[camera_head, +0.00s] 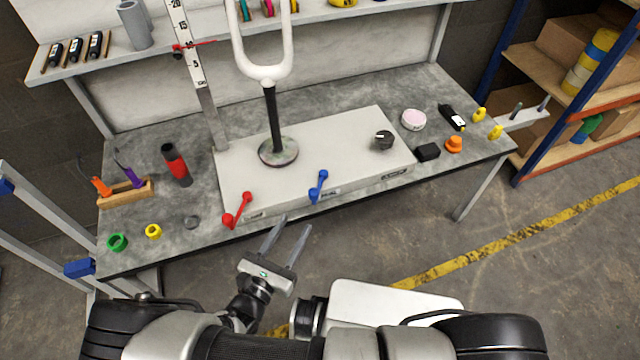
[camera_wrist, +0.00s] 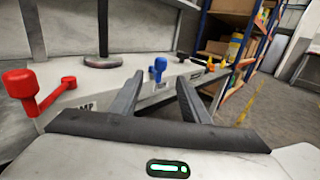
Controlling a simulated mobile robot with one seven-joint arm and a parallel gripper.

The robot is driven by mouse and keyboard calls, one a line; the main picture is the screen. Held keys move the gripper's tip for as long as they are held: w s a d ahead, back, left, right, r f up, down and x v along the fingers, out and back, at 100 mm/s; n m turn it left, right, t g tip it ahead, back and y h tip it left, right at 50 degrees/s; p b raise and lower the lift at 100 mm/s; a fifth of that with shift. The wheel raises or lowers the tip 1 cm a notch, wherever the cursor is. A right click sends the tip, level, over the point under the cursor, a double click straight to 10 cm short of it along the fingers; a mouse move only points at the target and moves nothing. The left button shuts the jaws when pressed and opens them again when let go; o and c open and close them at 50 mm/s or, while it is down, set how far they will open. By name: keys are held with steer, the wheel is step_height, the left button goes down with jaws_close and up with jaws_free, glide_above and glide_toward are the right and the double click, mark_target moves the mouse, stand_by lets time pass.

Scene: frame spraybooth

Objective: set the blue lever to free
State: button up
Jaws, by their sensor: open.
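The blue lever (camera_head: 318,187) is on the front part of the white base plate (camera_head: 350,140), right of the red lever (camera_head: 238,210). In the head view it slants, its upper end leaning right. The blue lever also shows in the wrist view (camera_wrist: 158,70), beyond my fingertips. The label below it is too small to read surely. My gripper (camera_head: 293,225) is open and empty, in front of the bench edge, below and left of the blue lever and apart from it. The red lever stands large at left in the wrist view (camera_wrist: 35,90).
A fork-shaped stand (camera_head: 270,110) rises from the plate behind the levers. A black knob (camera_head: 382,140) sits at the plate's right. A red-and-black bottle (camera_head: 176,165) and colored rings stand at left. The floor in front of the bench is clear.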

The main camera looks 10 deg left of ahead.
steer(key=b+x, duration=0.1)
steer(key=x, duration=1.5)
steer(key=shift+d, duration=0.2)
jaws_close()
